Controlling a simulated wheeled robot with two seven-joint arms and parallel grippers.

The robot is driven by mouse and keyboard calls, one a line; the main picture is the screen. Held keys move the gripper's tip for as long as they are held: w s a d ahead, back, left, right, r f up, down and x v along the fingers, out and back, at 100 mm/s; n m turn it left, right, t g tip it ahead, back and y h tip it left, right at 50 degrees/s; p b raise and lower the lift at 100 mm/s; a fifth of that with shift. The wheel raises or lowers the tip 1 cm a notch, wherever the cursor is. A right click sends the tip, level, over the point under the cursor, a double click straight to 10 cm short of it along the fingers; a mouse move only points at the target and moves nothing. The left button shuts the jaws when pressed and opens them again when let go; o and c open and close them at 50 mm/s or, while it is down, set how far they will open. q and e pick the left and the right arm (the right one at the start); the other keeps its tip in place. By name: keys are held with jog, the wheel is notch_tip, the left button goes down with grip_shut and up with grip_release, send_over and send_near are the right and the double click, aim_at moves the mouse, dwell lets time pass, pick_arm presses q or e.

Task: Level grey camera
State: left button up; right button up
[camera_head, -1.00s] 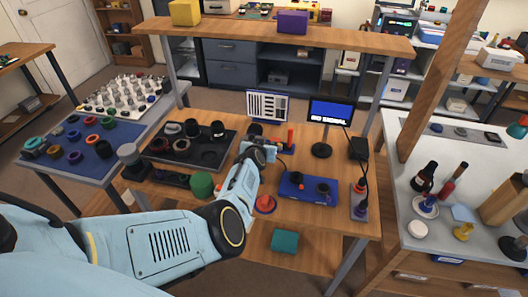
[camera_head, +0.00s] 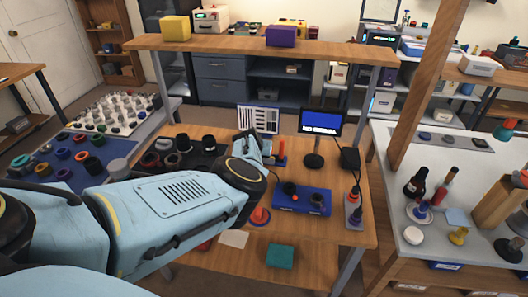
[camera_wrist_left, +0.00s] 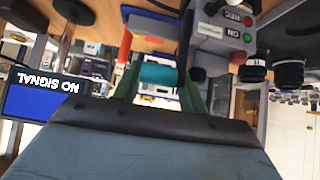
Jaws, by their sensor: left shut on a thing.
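In the left wrist view, which is upside down, a grey boxy body with red and green buttons and lettering (camera_wrist_left: 212,38), seemingly the grey camera, sits tilted in the picture just beyond my fingers. My left gripper (camera_wrist_left: 158,88) is shut on a teal cylinder (camera_wrist_left: 158,75) beside that body. How the cylinder joins the body is unclear. In the head view my wrist hides most of the gripper and the camera near the test chart. My right gripper is not in view.
A monitor (camera_head: 320,122) reading NO SIGNAL and a striped chart (camera_head: 258,119) stand behind. A blue box with knobs (camera_head: 302,199) and a red disc-based piece (camera_head: 260,216) lie in front. A dark lens tray (camera_head: 207,160) is left. A teal block (camera_head: 280,256) lies at the front.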

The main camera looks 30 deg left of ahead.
pick_arm(q)
jog(key=shift+w+d+r, duration=0.2)
jog(key=shift+w+d, duration=0.1)
jog(key=shift+d, duration=0.15)
jog(key=o, duration=1.1)
jog(key=shift+o, duration=0.6)
jog(key=shift+w+f, duration=0.15)
jog(key=shift+w, duration=0.05)
jog(key=shift+s, duration=0.1)
jog(key=shift+s+a, duration=0.15)
jog(key=shift+a, duration=0.1)
